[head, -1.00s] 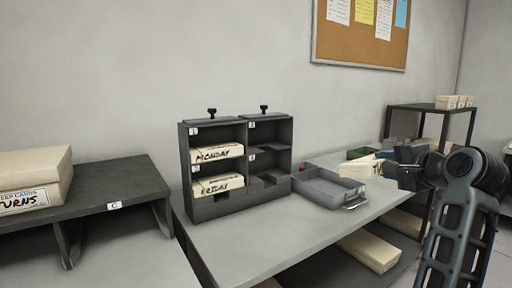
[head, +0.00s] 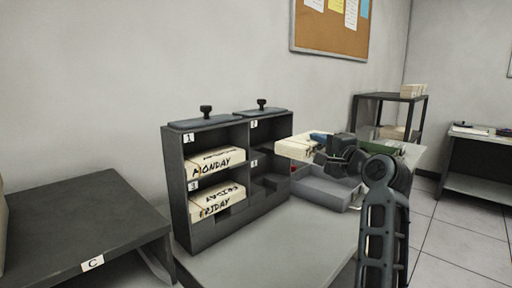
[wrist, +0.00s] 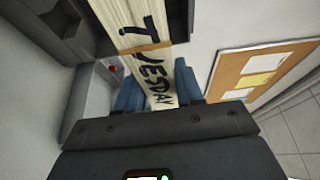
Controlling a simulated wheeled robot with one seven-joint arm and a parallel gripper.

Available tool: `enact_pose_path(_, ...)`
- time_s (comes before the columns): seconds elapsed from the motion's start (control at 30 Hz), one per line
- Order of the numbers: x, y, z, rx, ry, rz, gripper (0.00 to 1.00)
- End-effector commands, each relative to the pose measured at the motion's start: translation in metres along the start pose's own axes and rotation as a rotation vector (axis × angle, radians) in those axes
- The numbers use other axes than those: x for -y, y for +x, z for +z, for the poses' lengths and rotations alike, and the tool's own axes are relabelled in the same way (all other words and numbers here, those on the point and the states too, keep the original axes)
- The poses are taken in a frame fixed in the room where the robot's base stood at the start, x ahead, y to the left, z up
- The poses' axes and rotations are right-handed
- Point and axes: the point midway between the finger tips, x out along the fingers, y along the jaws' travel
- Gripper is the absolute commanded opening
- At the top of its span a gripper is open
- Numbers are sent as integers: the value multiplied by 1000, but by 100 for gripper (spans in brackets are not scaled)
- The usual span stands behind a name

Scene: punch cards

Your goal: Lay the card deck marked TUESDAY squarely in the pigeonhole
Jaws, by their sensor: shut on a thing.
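The TUESDAY deck (wrist: 155,65) is a long cream block with black lettering and a tan band. It is held between the blue fingertips of my gripper (wrist: 160,92). In the head view the deck (head: 293,149) sticks out leftward from my gripper (head: 325,146), in the air just right of the pigeonhole rack. The dark grey rack (head: 222,228) has two columns. MONDAY (head: 217,163) lies in the upper left hole and FRIDAY (head: 216,201) in the lower left. The upper right hole (head: 265,132) and the lower right hole (head: 268,185) show no deck.
A grey open tray (head: 322,188) sits on the table right of the rack, below my arm. A dark shelf (head: 70,215) marked C stands at left. A dark stand (head: 388,100) with boxes is behind at right. The table front (head: 270,255) is clear.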

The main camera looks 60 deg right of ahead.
Motion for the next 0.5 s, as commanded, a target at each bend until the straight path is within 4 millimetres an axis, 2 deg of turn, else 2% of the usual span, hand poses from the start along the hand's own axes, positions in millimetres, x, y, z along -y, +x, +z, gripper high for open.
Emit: enact_pose_path(0.5, 4, 113, 49, 4, 1, -4, 0)
